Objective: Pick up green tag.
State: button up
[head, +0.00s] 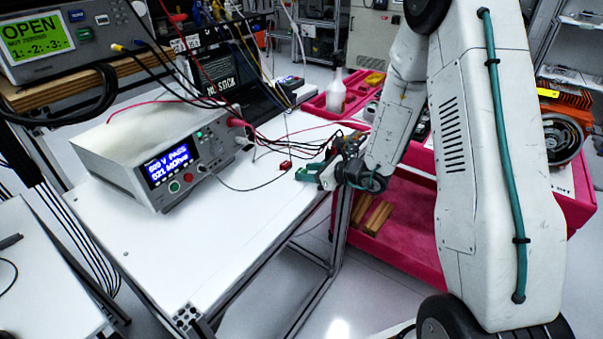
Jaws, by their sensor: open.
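My gripper (318,174) is at the right edge of the white bench, low over its top, reaching in from the right. Its jaws are open and point left. A small green piece (308,172) shows at the front of the jaws. I cannot tell whether it is the green tag or part of the fingers, nor whether it touches the bench. A small red clip (285,165) on a thin lead lies just left of the jaws. No other green tag can be made out.
A white tester (120,150) with a blue display stands on the white bench (215,235), its leads running toward my gripper. The bench front is clear. A red cart (400,225) with a white bottle (336,92) stands beyond. Another instrument (75,45) sits on a shelf at upper left.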

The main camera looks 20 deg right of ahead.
jog(key=c, duration=0.7)
jog(key=shift+w, duration=0.1)
